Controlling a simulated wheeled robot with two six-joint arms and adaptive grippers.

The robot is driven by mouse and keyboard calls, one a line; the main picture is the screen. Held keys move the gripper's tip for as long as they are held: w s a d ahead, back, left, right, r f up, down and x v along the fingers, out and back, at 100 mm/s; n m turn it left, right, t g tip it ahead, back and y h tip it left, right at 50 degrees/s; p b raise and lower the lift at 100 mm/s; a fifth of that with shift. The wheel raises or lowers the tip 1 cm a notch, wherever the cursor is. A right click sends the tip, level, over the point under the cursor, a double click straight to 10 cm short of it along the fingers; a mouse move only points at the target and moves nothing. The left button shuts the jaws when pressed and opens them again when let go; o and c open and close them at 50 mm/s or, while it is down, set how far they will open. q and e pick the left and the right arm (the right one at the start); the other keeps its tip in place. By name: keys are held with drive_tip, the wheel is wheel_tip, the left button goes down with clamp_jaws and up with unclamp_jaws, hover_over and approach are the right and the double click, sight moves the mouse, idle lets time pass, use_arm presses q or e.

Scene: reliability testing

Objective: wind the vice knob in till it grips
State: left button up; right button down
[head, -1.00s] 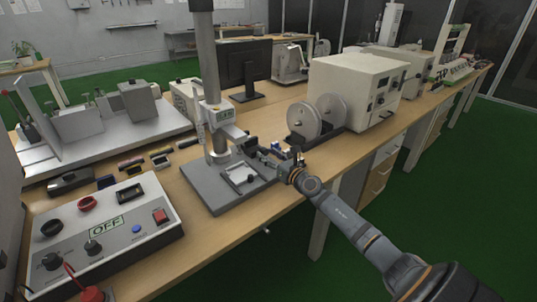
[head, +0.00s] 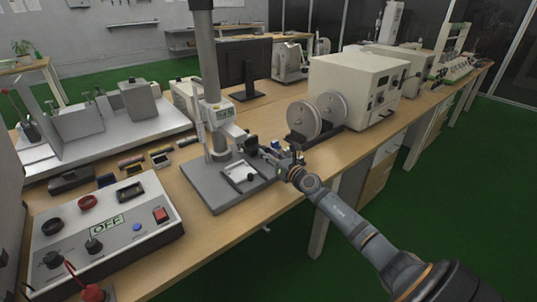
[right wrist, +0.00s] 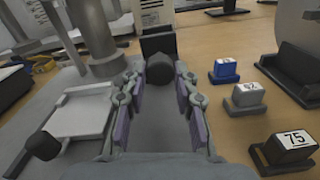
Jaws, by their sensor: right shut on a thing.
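The test stand (head: 221,197) has a grey base and an upright column. Beside the column is a small dark vice block (head: 251,144), which also shows ahead of the fingers in the right wrist view (right wrist: 158,43). A dark round knob (right wrist: 160,68) sticks out from this block towards me. My right gripper (head: 266,152) reaches in from the right; its fingertips (right wrist: 160,82) are on either side of the knob and shut on it. The knob is hidden by the gripper in the head view. I cannot see whether the vice grips anything. My left gripper is not in view.
A white plate (right wrist: 85,117) with a second dark knob (right wrist: 43,145) lies left of the fingers. Small labelled blocks, one marked 75 (right wrist: 288,148), stand to the right. Two grey discs (head: 303,120) stand behind the gripper. A control box (head: 105,235) fills the front left.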

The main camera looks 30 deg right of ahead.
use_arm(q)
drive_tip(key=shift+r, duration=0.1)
use_arm(e)
drive_tip(key=shift+r+m, duration=0.1)
drive_tip(key=shift+m, duration=0.3)
drive_tip(key=m+p, duration=0.2)
drive_tip(key=m, duration=0.1)
drive_tip(key=shift+m, duration=0.6)
drive_tip(key=m+p, duration=0.3)
drive_tip(key=m, duration=0.2)
drive_tip(key=shift+r, duration=0.1)
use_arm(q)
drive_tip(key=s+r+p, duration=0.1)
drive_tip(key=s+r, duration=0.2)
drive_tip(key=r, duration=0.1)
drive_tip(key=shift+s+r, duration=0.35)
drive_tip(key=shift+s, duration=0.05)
use_arm(e)
drive_tip(key=shift+m, duration=1.5)
drive_tip(key=c, duration=1)
unclamp_jaws()
